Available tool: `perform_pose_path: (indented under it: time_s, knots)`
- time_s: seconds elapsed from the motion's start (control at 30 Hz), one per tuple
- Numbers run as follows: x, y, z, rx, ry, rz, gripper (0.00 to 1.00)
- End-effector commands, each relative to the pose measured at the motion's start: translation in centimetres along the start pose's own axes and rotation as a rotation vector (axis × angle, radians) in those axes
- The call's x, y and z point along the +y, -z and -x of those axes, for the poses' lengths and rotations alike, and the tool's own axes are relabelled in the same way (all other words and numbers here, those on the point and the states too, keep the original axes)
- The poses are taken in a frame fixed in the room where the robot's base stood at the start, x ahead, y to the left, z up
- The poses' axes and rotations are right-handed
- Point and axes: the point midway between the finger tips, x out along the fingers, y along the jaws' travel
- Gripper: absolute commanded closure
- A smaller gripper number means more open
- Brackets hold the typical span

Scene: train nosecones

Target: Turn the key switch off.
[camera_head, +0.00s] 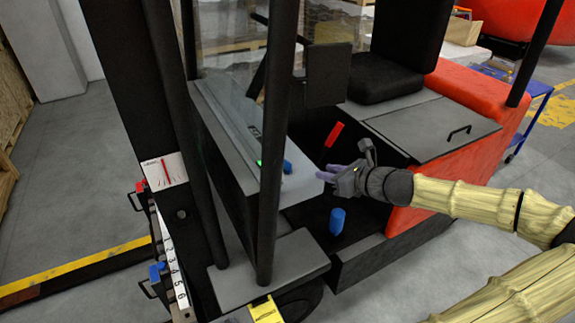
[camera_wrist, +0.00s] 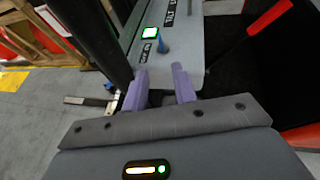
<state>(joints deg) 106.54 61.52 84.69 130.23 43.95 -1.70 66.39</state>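A small blue upright piece (camera_head: 287,166) stands on the grey console (camera_head: 235,140) of a red and black forklift. In the wrist view the blue piece (camera_wrist: 162,44) is beside a lit green display (camera_wrist: 150,32) and small black labels. I cannot tell for certain whether it is the key switch, or which way it is turned. My gripper (camera_head: 326,178) is to the right of the console in the head view. In the wrist view its purple fingers (camera_wrist: 160,80) are apart with nothing between them, and the blue piece is beyond the gap.
A red lever (camera_head: 333,134) rises beside the console, and it also shows in the wrist view (camera_wrist: 268,17). A black post (camera_head: 273,150) stands left of my gripper. A blue cylinder (camera_head: 337,221) is low in the footwell. The black seat (camera_head: 385,75) is behind.

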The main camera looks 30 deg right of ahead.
Motion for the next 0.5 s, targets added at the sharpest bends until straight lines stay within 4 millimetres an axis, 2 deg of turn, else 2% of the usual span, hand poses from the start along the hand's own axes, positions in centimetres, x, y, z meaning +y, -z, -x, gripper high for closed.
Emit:
perform_pose_path:
  time_s: [0.33, 0.5]
  knots:
    - [0.0, 0.0, -0.1, 0.000, -0.001, 0.001, 0.73]
    - [0.1, 0.0, -1.3, -0.001, -0.004, 0.002, 0.73]
